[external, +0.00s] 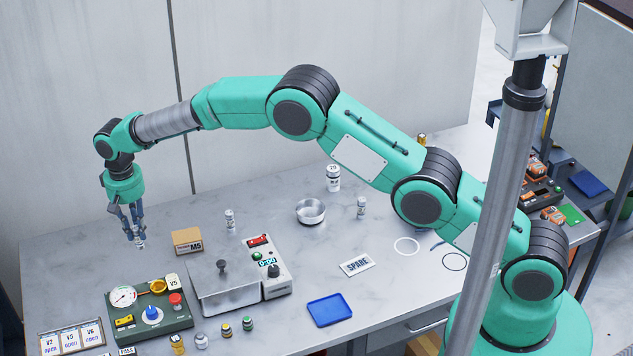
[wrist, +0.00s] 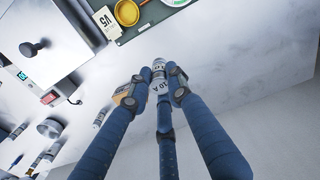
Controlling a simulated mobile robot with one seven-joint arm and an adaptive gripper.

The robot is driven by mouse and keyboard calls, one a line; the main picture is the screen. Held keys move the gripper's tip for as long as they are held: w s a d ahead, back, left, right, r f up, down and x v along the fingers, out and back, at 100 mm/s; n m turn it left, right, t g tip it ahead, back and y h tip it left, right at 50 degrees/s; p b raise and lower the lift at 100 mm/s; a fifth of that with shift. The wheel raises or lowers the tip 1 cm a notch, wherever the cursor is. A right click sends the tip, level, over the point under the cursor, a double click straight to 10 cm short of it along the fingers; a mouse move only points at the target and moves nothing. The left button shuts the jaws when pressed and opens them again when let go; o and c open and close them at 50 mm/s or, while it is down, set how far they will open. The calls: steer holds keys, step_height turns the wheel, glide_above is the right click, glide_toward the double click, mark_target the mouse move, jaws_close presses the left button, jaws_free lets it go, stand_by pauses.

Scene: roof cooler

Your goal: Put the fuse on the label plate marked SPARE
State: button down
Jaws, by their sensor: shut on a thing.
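My gripper (external: 136,228) hangs over the left part of the table, pointing down. It is shut on a small white and grey fuse (external: 140,244), held above the tabletop. In the wrist view the fuse (wrist: 159,70) sits between the blue fingers and bears a "10 A" mark; its lower part is partly hidden by them.
Between gripper and plate stand a cardboard M5 box (external: 187,241), a metal-lidded device with controls (external: 225,286) and a round metal dish (external: 311,211). A green gauge panel (external: 150,312) is in front. A blue tray (external: 330,309) lies near the SPARE plate; table around the plate is clear.

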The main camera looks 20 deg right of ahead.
mark_target(135, 228)
step_height(135, 228, up, 3)
steer(key=shift+r, duration=0.15)
steer(key=s+d+r, duration=0.2)
steer(key=s+d, duration=0.1)
steer(key=d, duration=1.4)
steer(key=s+d+r, duration=0.2)
steer(key=s+d, duration=0.1)
steer(key=d, duration=1.3)
steer(key=s+d+f+p, duration=0.1)
steer(key=s+d+f, duration=0.1)
steer(key=s+d, duration=1.2)
steer(key=s+d+f, duration=0.3)
steer(key=s+d, duration=1.1)
step_height(135, 228, down, 9)
steer(key=shift+w+a+r+m, duration=0.2)
steer(key=shift+w+a+m, duration=0.05)
steer(key=shift+m, duration=0.15)
